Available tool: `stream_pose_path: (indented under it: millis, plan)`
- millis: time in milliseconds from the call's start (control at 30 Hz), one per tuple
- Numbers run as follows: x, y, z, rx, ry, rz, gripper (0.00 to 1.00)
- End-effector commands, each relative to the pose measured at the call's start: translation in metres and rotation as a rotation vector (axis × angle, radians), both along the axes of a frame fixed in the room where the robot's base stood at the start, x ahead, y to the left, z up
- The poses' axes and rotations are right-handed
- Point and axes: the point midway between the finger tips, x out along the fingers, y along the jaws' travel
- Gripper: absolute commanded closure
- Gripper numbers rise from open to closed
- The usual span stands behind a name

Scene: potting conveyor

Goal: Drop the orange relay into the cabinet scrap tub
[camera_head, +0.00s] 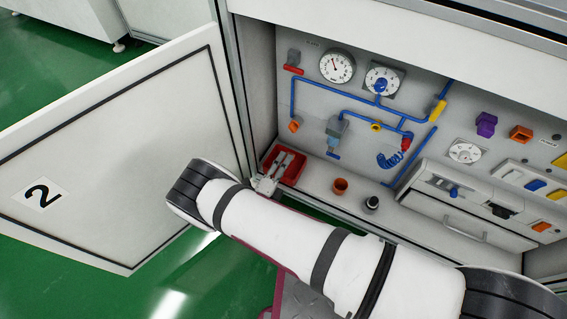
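The open cabinet shows a red tub (298,172) on its floor at the left, which looks like the scrap tub. My gripper (279,169) is at this tub, with its grey fingers over or inside it. The gripper is small in view and partly hidden by my wrist, so its opening and any held thing cannot be made out. An orange block (521,133) sits on the back panel at the right, beside a purple block (486,124); it may be the orange relay. It is far from my gripper.
The cabinet door (110,150) marked 2 stands open at the left. Blue pipes and gauges (337,66) cover the back panel. A drawer (465,225) is at the right.

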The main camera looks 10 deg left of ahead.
Motion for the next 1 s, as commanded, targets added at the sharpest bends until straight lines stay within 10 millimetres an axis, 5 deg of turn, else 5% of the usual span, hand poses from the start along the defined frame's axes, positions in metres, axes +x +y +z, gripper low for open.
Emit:
stream_pose_path:
  millis: [467, 1000]
  plan:
    - [-0.01, 0.005, 0.0, 0.0, 0.001, 0.003, 0.59]
    - [-0.1, 0.037, 0.0, 0.0, 0.001, 0.002, 0.59]
